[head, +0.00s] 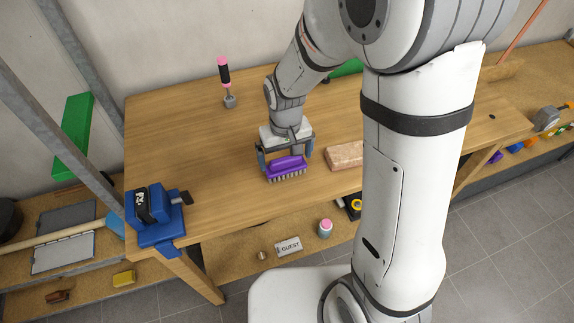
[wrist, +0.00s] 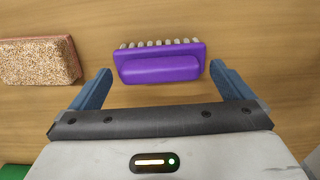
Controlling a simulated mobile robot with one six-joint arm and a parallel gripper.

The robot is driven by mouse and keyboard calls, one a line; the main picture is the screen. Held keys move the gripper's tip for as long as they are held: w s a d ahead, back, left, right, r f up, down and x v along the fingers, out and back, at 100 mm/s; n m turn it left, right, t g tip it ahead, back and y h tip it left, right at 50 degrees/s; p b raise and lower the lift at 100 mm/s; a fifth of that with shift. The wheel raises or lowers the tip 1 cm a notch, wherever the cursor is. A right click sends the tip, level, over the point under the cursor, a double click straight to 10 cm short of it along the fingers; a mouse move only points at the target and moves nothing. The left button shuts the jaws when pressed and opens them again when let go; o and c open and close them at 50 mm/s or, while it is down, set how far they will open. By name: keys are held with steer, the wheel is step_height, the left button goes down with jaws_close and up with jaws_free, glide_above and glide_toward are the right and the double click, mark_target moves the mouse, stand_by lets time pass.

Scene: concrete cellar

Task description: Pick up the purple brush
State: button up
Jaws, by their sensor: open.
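The purple brush (head: 287,167) lies on the wooden workbench (head: 190,130) near its front edge, with its row of pale bristles showing along the front side. In the wrist view the brush (wrist: 160,64) lies just ahead of the gripper, roughly centred between the two blue fingers. My gripper (head: 286,158) is open above and around the brush in the head view. In the wrist view my gripper (wrist: 160,85) has its fingers spread to either side of the brush, with visible gaps and nothing held.
A pinkish brick-like block (head: 344,155) lies right of the brush; in the wrist view it is at left (wrist: 38,61). A blue vise (head: 155,213) sits at the bench's left corner. A pink-and-black handled tool (head: 225,80) stands at the back. The bench left of the brush is clear.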

mark_target(286, 158)
steer(key=shift+c, duration=0.6)
steer(key=c, duration=1.2)
steer(key=shift+o, duration=0.2)
steer(key=shift+r, duration=0.15)
step_height(286, 158, up, 10)
steer(key=b, duration=0.1)
steer(key=o, duration=0.6)
steer(key=shift+c, duration=1.1)
